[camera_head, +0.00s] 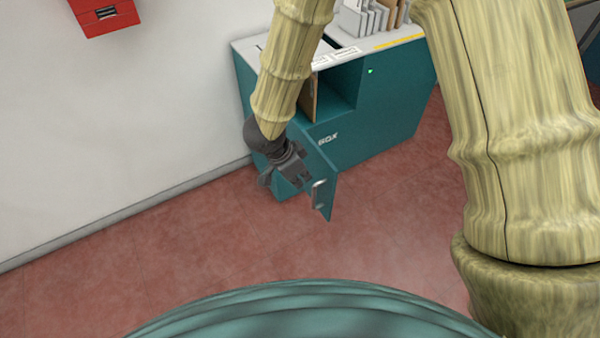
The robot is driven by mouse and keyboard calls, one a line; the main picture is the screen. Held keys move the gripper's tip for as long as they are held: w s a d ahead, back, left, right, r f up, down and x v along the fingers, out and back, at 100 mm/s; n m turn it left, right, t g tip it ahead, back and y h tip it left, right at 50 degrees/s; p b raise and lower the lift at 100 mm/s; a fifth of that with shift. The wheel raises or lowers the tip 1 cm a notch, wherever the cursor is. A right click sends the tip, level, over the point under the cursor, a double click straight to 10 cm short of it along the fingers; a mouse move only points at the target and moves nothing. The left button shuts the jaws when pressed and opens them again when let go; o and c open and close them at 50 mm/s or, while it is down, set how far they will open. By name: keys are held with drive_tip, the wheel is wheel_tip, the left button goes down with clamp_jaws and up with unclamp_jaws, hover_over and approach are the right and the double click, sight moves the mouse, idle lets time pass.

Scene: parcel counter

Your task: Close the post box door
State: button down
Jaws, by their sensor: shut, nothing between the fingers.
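The teal post box (375,115) stands against the white wall, with an open compartment in its front. Its teal door (325,167) stands open, swung out toward me, with a pale handle (318,194) near its free edge. My gripper (282,184) is shut and empty at the left side of the door, close to its face; I cannot tell whether it touches. My arm hides part of the box's top and the left edge of the compartment. A brown item (310,97) shows inside the compartment.
Papers or envelopes (372,16) stand in a rack on the box's top. A red box (104,13) hangs on the white wall (120,130) at the upper left. The reddish floor (200,250) in front of the door is clear.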

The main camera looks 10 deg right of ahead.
drive_tip(key=w+d+f, duration=0.2)
drive_tip(key=d+f, duration=0.3)
drive_tip(key=d, duration=0.1)
drive_tip(key=shift+f, duration=0.35)
idle(0.3)
